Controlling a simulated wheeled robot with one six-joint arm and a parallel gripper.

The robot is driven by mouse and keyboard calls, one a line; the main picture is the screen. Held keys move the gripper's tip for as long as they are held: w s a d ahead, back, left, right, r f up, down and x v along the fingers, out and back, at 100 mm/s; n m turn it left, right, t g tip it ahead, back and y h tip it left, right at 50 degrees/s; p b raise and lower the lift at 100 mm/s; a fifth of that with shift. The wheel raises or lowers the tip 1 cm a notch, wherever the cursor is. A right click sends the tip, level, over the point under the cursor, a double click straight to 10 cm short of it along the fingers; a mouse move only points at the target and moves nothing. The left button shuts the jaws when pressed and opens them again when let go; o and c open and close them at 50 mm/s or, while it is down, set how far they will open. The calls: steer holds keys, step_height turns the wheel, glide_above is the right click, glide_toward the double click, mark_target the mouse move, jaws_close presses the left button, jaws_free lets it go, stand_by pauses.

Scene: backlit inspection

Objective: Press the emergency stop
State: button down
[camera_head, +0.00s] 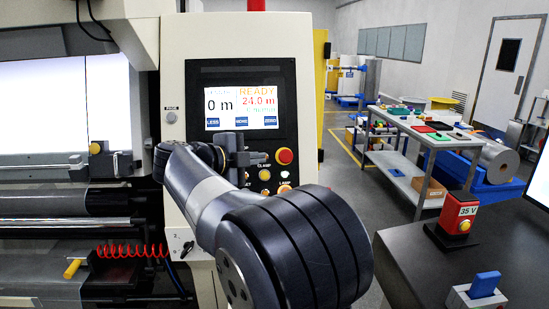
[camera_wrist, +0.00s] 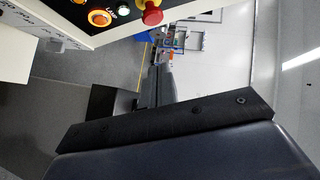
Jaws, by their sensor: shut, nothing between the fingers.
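The emergency stop is a red mushroom button (camera_head: 284,156) on a yellow ring, on the cream control panel (camera_head: 182,82) right of and below its screen. In the wrist view the red button (camera_wrist: 152,13) shows at the top edge, partly cut off. My gripper (camera_head: 258,157) is shut and empty, just left of the button in the head view. It covers part of the button rows. I cannot tell its exact distance from the panel. A dark bar and grey body of mine fill the lower wrist view.
Lit buttons, such as an amber one (camera_head: 265,175), sit close by the stop. The screen (camera_head: 242,104) reads READY. A cart (camera_head: 405,180) stands behind.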

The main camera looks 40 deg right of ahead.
stand_by(0.4)
steer(key=p, duration=0.2)
glide_toward(290, 156)
steer(key=s+d, duration=0.2)
steer(key=d, duration=0.1)
steer(key=shift+w+d+f+p, duration=0.15)
steer(key=shift+w+d+f, duration=0.1)
steer(key=shift+w+d, duration=0.25)
steer(key=shift+w+d+f+p, duration=0.2)
steer(key=shift+w+d, duration=0.2)
steer(key=shift+w, duration=0.2)
steer(key=shift+w+d+f, duration=0.35)
steer(key=shift+w, duration=0.2)
